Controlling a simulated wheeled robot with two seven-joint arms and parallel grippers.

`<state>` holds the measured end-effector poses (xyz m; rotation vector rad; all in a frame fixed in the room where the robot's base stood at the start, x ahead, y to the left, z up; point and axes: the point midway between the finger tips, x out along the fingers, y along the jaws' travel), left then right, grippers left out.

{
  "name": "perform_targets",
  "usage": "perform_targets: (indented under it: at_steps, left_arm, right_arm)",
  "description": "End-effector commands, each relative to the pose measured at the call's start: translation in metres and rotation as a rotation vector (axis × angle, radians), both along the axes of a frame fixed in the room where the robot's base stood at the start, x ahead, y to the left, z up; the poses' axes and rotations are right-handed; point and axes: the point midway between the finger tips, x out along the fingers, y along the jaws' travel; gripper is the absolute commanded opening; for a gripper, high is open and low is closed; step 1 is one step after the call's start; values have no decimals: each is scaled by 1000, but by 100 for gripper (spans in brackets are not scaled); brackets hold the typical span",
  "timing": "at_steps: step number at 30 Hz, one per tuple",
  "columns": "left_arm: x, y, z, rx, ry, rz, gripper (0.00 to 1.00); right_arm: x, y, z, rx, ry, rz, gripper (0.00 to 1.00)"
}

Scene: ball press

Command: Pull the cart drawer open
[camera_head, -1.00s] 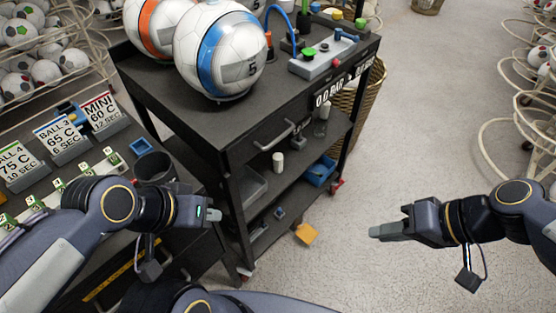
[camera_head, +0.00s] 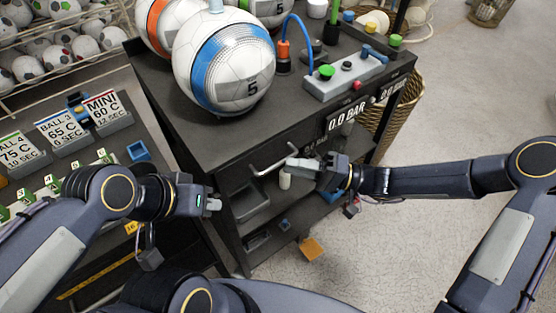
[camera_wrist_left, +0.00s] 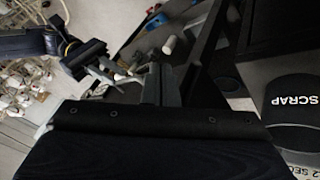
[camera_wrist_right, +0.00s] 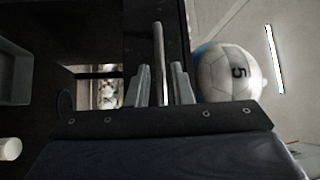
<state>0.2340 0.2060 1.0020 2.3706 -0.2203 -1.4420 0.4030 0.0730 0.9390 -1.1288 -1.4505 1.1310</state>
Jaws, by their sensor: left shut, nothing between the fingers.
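The black cart (camera_head: 215,150) stands in the middle of the head view. Its drawer front (camera_head: 262,151) looks flush with the cart, with a grey bar handle (camera_head: 270,168) across it. My right gripper (camera_head: 298,168) is at the handle's right end, fingers apart. In the right wrist view, the handle bar (camera_wrist_right: 159,60) lies between the two fingers of the right gripper (camera_wrist_right: 162,82), with gaps visible on both sides. My left gripper (camera_head: 214,204) is shut and empty, left of the cart's front corner, apart from the handle.
Large balls (camera_head: 225,65) and a control box (camera_head: 345,78) stand on the cart top. A 0.0 BAR gauge sign (camera_head: 347,118) hangs at the cart's front edge. Lower shelves hold bins (camera_head: 250,203). A ball-sign counter (camera_head: 60,172) is at left. Open floor (camera_head: 440,120) lies to the right.

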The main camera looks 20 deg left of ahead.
Motion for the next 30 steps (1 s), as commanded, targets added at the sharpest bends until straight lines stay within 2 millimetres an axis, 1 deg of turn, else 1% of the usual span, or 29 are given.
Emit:
perform_targets:
  at_steps: [1, 3, 6, 9, 13, 19, 21, 24, 30]
  left_arm:
    - [0, 0, 4, 0, 0, 0, 0]
    - [0, 0, 6, 0, 0, 0, 0]
    - [0, 0, 9, 0, 0, 0, 0]
    - [0, 0, 10, 0, 0, 0, 0]
    - [0, 0, 11, 0, 0, 0, 0]
    - [0, 0, 10, 0, 0, 0, 0]
    - [0, 0, 10, 0, 0, 0, 0]
    - [0, 0, 10, 0, 0, 0, 0]
    - [0, 0, 10, 0, 0, 0, 0]
  right_arm:
    - [-2, 10, 3, 0, 1, 4, 20]
    - [-4, 20, 4, -1, 0, 4, 20]
    - [-5, 33, 5, -2, 0, 3, 20]
    - [-6, 40, 6, -2, 0, 1, 20]
    - [-6, 44, 6, -2, 1, 1, 20]
    - [-6, 44, 5, -3, 0, 1, 20]
    - [-6, 44, 6, -3, 0, 1, 11]
    - [-6, 44, 6, -3, 0, 1, 0]
    - [-6, 44, 5, -3, 0, 1, 0]
